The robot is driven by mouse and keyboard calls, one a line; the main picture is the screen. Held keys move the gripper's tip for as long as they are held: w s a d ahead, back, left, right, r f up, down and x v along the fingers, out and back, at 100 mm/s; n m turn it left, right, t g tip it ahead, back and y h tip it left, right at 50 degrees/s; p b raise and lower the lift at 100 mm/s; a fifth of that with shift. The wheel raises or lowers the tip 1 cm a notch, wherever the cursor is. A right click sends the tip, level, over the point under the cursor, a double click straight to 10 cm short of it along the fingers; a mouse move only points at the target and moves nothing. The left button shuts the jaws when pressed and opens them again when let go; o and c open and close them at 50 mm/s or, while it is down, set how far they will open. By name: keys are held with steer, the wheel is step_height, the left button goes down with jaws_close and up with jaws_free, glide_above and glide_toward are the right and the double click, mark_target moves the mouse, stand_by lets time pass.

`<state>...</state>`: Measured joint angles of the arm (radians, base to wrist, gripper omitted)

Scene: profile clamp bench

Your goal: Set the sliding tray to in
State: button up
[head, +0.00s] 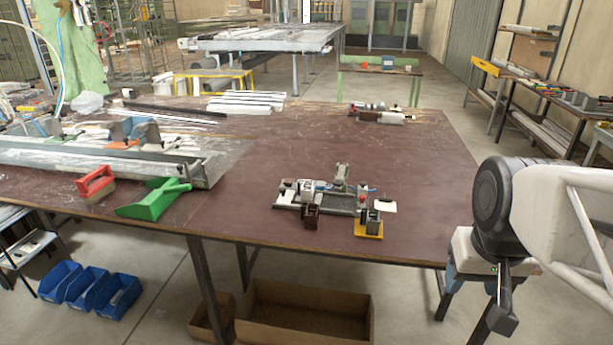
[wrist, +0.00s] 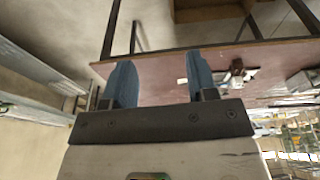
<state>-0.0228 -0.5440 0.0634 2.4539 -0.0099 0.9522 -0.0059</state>
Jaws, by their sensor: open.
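A small clamp fixture (head: 343,206) with a grey base and several blocks stands near the front edge of the dark red bench. At its front right is a yellow plate (head: 369,231) carrying a dark upright block. I cannot tell which part is the sliding tray, or how far in or out it is. The fixture also shows, small and blurred, in the wrist view (wrist: 237,74). My gripper (head: 470,285) hangs beyond the bench's right end, well apart from the fixture. In the wrist view its two blue fingers (wrist: 160,78) are spread and hold nothing.
The bench top (head: 270,215) is bare around the fixture. Several parts (head: 380,114) lie at the back right. Cardboard boxes (head: 300,315) stand below.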

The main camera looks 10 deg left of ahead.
steer(key=w+a+r+n, duration=0.1)
steer(key=w+a+r, duration=0.15)
steer(key=w, duration=0.65)
steer(key=w+a+r+n, duration=0.15)
steer(key=w+a, duration=0.25)
steer(key=w, duration=0.6)
steer(key=n+g, duration=0.2)
steer(key=n, duration=0.4)
glide_above(283, 189)
steer(key=f, duration=2.1)
steer(key=shift+d+f, duration=0.2)
steer(key=shift+f, duration=0.1)
steer(key=shift+w+a+f, duration=0.15)
steer(key=shift+a+f, duration=0.15)
steer(key=shift+f, duration=0.1)
steer(key=shift+f, duration=3.85)
